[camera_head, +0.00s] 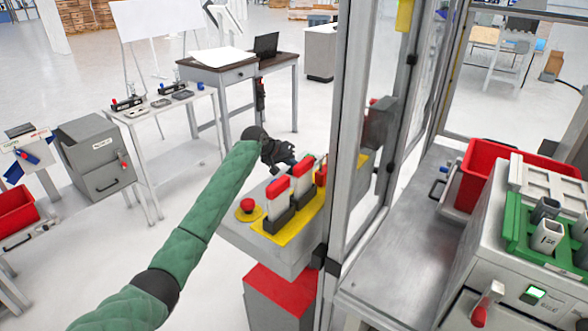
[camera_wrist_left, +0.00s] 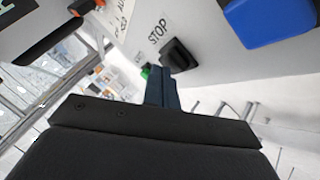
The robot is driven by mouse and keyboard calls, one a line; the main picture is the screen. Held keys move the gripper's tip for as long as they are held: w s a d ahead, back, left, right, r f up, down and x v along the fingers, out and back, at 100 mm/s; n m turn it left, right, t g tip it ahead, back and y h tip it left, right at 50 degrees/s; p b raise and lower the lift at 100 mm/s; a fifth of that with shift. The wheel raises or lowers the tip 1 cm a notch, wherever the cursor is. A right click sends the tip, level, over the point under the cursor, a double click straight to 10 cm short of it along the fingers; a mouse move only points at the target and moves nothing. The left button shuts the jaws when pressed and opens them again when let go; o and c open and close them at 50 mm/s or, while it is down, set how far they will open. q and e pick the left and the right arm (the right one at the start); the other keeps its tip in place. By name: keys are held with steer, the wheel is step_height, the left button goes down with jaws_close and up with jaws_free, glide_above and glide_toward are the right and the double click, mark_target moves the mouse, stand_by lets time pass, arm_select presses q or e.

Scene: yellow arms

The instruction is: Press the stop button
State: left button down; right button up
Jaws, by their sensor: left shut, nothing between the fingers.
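My left gripper (camera_head: 282,158) is at the far side of a grey control box (camera_head: 262,243) in the head view, at the end of my green-sleeved arm. In the left wrist view its dark fingers (camera_wrist_left: 161,84) are shut and empty. A black button (camera_wrist_left: 179,54) sits on a pale panel beside a printed "STOP" label (camera_wrist_left: 159,30). The fingertips appear just below and left of this button; I cannot tell whether they touch it. The head view does not show this button. My right gripper is not in view.
The box top carries a red mushroom button (camera_head: 248,205) and red-and-white blocks (camera_head: 278,188). A blue part (camera_wrist_left: 270,18) is right of the label, and a small green part (camera_wrist_left: 145,72) lies near the fingers. A metal frame post (camera_head: 343,120) stands right of the box.

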arm_select(q)
steer(key=shift+f, duration=0.2)
stand_by(0.4)
steer(key=shift+r, duration=0.1)
steer(key=shift+r+p, duration=0.65)
steer(key=shift+r, duration=0.15)
steer(key=shift+r, duration=0.2)
steer(key=shift+r+p, duration=1.65)
steer(key=shift+r, duration=0.65)
